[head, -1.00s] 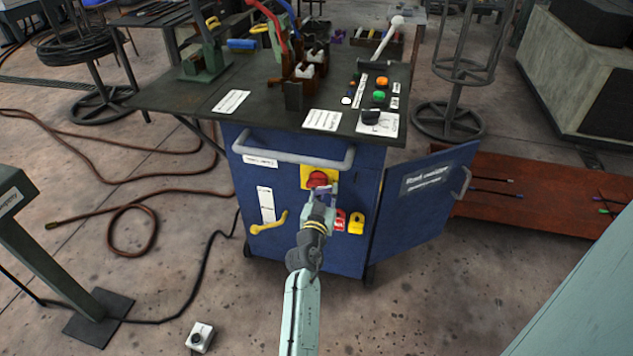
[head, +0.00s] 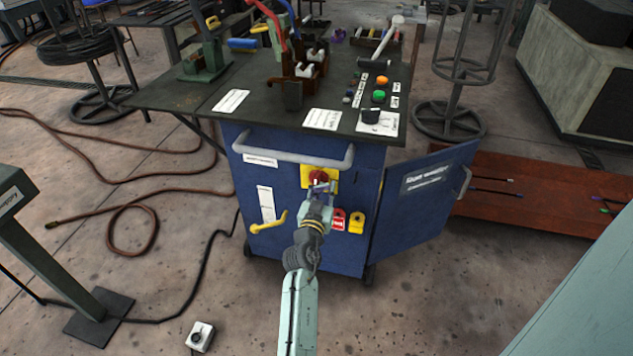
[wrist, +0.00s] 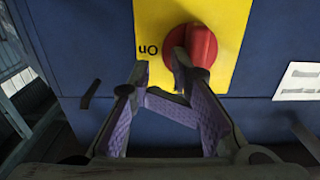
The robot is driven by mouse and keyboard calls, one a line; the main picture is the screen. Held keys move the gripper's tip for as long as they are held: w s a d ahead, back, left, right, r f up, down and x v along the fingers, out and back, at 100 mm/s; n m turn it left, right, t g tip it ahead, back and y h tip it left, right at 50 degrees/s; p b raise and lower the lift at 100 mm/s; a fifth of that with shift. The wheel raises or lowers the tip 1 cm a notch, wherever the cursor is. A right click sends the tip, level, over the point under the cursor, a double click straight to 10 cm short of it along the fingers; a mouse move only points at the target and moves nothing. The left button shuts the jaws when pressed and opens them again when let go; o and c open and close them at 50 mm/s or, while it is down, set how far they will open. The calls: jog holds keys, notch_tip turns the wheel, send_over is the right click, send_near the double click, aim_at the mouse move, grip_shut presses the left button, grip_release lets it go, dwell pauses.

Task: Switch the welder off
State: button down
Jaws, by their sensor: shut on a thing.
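The welder (head: 300,225) is a blue cabinet under a dark worktop. Its red rotary switch knob (head: 319,175) sits on a yellow plate (head: 307,172) on the front, below a grey handle bar. My gripper (head: 322,188) is at the knob and covers its lower part. In the wrist view, the red knob (wrist: 201,46) stands on the yellow plate (wrist: 240,20), next to an upside-down "On" label. My gripper's fingertips (wrist: 160,68) are at the knob's lower left; the right one overlaps it. The full contact is hard to see.
A red padlock (head: 339,219) and a yellow padlock (head: 356,222) hang right of my gripper. A yellow lever (head: 270,223) is on the left. The cabinet's blue door (head: 420,205) stands open at right. Cables lie on the floor at left.

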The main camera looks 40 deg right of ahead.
jog(key=b+v, duration=0.2)
jog(key=v, duration=0.5)
jog(key=shift+s, duration=0.15)
